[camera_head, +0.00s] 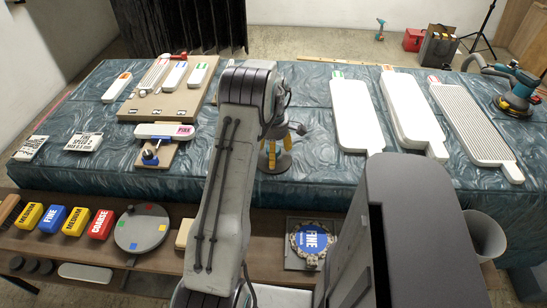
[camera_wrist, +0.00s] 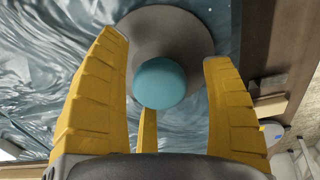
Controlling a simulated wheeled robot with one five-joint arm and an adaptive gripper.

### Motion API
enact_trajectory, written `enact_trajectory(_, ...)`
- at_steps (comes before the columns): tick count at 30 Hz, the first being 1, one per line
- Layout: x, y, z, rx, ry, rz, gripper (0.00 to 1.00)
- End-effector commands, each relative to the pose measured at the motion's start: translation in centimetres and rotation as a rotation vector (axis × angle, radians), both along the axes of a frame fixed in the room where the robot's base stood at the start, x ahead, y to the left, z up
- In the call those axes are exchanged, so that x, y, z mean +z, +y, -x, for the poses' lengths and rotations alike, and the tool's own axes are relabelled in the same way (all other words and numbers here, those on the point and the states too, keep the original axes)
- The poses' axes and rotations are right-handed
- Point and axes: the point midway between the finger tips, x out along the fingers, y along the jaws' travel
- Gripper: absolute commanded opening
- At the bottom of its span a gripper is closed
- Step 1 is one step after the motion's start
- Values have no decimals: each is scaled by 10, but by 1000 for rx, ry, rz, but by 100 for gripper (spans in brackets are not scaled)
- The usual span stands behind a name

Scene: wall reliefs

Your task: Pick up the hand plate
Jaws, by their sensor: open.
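The hand plate (camera_wrist: 188,32) is a grey disc with a round teal knob (camera_wrist: 160,82), seen from above in the wrist view. It rests on the blue covered table. My gripper (camera_wrist: 163,55) has yellow fingers spread apart around the knob, with gaps visible on both sides. The knob appears between the fingers, and I see no contact. In the head view my gripper (camera_head: 275,160) points down at the front middle of the table. There the plate is mostly hidden by my fingers; only a grey patch shows around them.
White relief panels (camera_head: 355,115) lie to the right on the table. A wooden board with tools (camera_head: 165,105) lies left. A power sander (camera_head: 518,95) is at the far right. The lower shelf (camera_head: 155,262) in front holds coloured blocks (camera_head: 75,221) and a grey disc (camera_head: 141,228).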

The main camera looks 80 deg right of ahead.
Motion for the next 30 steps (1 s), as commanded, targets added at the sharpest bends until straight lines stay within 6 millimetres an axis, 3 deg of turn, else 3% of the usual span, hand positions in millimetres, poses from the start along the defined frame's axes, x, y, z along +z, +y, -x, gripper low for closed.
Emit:
enact_trajectory(7, -1, 0, 0, 0, 0, 1, 76)
enact_trajectory(30, 0, 0, 0, 0, 0, 1, 7)
